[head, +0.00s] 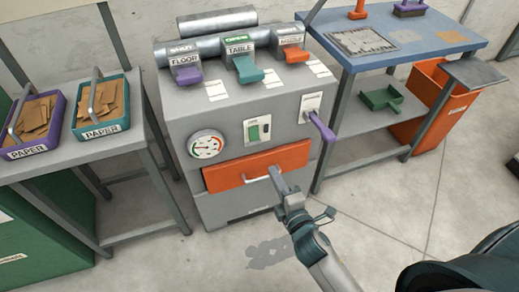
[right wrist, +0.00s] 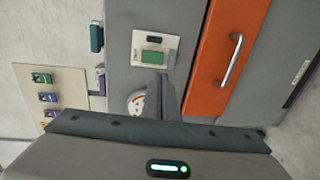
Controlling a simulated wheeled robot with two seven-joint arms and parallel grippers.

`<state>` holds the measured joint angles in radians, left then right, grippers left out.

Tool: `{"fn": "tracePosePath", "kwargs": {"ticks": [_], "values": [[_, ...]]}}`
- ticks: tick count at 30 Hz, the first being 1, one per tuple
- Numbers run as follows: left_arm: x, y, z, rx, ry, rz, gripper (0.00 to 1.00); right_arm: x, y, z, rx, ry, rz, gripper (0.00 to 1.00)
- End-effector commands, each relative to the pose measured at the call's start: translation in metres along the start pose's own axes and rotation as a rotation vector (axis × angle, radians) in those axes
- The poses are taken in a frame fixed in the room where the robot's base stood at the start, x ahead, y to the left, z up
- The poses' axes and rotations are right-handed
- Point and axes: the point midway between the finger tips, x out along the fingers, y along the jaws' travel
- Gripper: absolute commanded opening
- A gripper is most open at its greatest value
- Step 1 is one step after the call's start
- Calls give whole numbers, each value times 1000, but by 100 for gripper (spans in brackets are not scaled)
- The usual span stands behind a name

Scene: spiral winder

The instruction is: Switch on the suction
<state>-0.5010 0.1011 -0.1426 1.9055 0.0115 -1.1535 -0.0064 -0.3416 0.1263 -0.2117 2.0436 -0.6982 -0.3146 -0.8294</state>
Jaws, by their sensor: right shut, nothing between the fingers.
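The grey suction cabinet (head: 182,119) stands in the middle of the head view. Its green switch (head: 253,133) sits on a pale plate on the front; the switch also shows in the right wrist view (right wrist: 152,57). A round gauge (head: 206,146) is left of the switch, and a purple lever (head: 321,127) is on a plate to its right. My right gripper (head: 274,174) is shut and empty in front of the orange drawer, below the switch in the head view. In the right wrist view its fingers (right wrist: 165,84) point toward the switch plate. My left gripper is not in view.
The orange drawer (head: 225,178) has a metal handle (right wrist: 233,60) close to my right gripper. Purple, teal and orange levers top the cabinet, labelled FLOOR (head: 187,75) and TABLE (head: 247,72) on two. Paper trays (head: 103,131) stand left; a blue-topped table (head: 470,38) stands right.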

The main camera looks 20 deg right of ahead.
Motion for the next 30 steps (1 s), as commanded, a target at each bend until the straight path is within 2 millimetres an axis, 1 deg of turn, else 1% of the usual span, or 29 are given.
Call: {"fn": "tracePosePath", "kwargs": {"ticks": [8,14,20,30], "values": [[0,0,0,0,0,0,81,3,0,0,2,0,-1,0],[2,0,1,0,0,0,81,18,0,0,3,0,0,0],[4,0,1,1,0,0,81,47,0,0,3,0,0,0],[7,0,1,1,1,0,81,106,0,0,5,0,-1,0]]}}
